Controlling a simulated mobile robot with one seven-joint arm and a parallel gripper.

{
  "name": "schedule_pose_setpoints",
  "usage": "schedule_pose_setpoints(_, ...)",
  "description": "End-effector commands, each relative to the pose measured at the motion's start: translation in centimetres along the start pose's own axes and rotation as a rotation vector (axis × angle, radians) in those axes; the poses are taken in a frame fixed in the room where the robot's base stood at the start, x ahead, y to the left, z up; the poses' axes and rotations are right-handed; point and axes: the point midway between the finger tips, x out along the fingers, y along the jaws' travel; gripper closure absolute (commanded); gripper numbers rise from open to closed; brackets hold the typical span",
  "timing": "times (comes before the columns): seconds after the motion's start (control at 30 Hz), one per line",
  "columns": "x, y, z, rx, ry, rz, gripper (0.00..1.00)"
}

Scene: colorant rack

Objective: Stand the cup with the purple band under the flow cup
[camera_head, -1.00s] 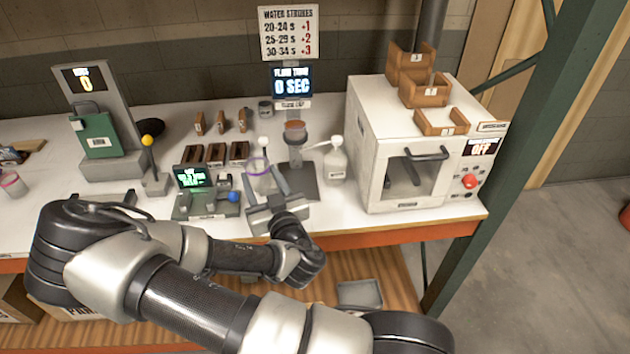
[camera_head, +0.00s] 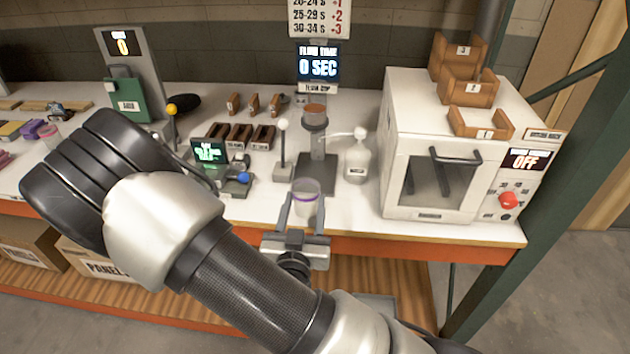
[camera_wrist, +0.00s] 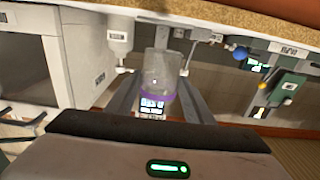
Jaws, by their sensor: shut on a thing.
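The clear cup with the purple band (camera_head: 306,196) is held upright between the fingers of my gripper (camera_head: 304,208). My gripper is shut on it, in front of the flow cup stand, near the bench's front edge. In the wrist view the cup (camera_wrist: 160,75) sits between the two fingers, its purple band toward the gripper. The flow cup (camera_head: 314,115) is the brown-topped cup on a stand, with a dark base plate (camera_head: 318,178) below it. No cup stands on that plate. The held cup is apart from it.
A white-knobbed lever (camera_head: 283,150) stands left of the flow cup, and a white pump bottle (camera_head: 356,160) stands right of it. The white oven (camera_head: 432,185) is farther right. A scale with a green display (camera_head: 210,152) is at left.

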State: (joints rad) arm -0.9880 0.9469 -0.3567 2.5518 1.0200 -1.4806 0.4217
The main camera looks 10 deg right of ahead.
Motion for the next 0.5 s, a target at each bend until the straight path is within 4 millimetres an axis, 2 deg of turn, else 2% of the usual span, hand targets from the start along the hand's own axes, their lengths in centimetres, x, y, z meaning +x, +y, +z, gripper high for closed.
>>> schedule_pose_setpoints(0.03, 1.3, 0.2, 0.7, 0.008, 0.006, 0.007, 0.77)
schedule_pose_setpoints(0.27, 3.7, 0.2, 0.8, 0.007, 0.005, 0.003, 0.77)
schedule_pose_setpoints(0.5, 9.0, 0.2, -0.1, -0.001, 0.005, 0.003, 0.77)
